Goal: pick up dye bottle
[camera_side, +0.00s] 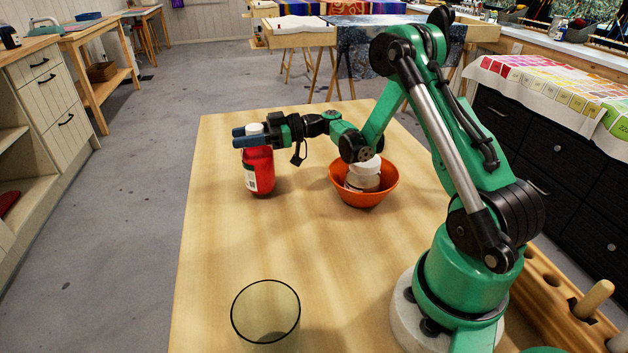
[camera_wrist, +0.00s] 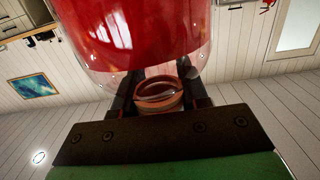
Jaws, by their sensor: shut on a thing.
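The dye bottle (camera_side: 259,171) is red with a white cap and a pale label, and it is upright near the left edge of the wooden table (camera_side: 215,240). My gripper (camera_side: 254,137) is level, with its blue-tipped fingers shut on the bottle's neck and cap. In the wrist view the bottle's red body (camera_wrist: 140,30) fills the top. Its neck end (camera_wrist: 158,92) sits between the two dark fingers of my gripper (camera_wrist: 160,85). I cannot tell whether the bottle's base touches the table.
An orange bowl (camera_side: 345,190) with a white container (camera_side: 363,176) in it stands right of the bottle. A clear glass (camera_side: 265,312) stands near the front. A wooden rack with pegs (camera_side: 560,295) is at the front right. The table's left middle is clear.

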